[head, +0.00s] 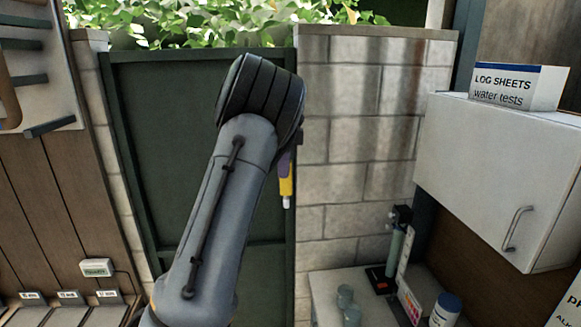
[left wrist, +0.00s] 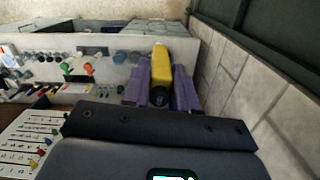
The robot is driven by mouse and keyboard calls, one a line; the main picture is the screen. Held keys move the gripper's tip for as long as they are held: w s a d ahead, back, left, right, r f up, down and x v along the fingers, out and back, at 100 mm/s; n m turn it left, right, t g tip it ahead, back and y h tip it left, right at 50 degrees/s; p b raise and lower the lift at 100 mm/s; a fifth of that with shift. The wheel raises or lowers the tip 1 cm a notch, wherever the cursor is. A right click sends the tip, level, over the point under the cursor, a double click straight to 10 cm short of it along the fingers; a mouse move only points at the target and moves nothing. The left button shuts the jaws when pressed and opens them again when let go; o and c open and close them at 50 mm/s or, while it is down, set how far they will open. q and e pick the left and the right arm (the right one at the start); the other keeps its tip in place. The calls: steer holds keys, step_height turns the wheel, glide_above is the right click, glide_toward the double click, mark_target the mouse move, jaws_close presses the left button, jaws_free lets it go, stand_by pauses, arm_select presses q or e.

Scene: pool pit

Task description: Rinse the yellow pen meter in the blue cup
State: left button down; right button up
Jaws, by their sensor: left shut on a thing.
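The yellow pen meter (head: 287,184) hangs with its pale tip down, right of my left wrist in the head view. My left gripper (head: 284,163) is shut on it; the wrist hides most of the gripper in that view. In the left wrist view, the pen meter (left wrist: 161,68) sits between the two purple fingers (left wrist: 160,88), its dark end toward the camera. I cannot tell which is the blue cup. My right gripper is not in view.
The counter (head: 325,290) also holds a dark-based stand (head: 380,280), a colour chart (head: 409,300) and a white bottle (head: 445,310). A white wall cabinet (head: 495,170) overhangs on the right. A block wall (head: 345,150) and green gate (head: 150,170) are behind.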

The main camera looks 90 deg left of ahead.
arm_select(q)
steer(key=w+d+f+m+p, duration=0.25)
steer(key=w+f+m, duration=0.3)
steer(key=w, duration=0.65)
steer(key=w+d+f+m+p, duration=0.1)
steer(key=w+d+f+m, duration=0.4)
steer(key=w, duration=0.6)
steer(key=w+d+f+m+b, duration=0.1)
steer(key=d+f, duration=0.3)
steer(key=f, duration=0.9)
steer(key=d+f+m+b, duration=0.2)
steer(key=d+f+m, duration=0.1)
steer(key=f, duration=1)
steer(key=w+d+f+m+b, duration=0.1)
steer(key=d+f, duration=0.5)
steer(key=f, duration=0.6)
steer(key=shift+w+f+m+t+y, duration=0.3)
steer(key=shift+w+f+m+y, duration=0.1)
steer(key=shift+m, duration=0.35)
steer(key=shift+b, duration=0.35)
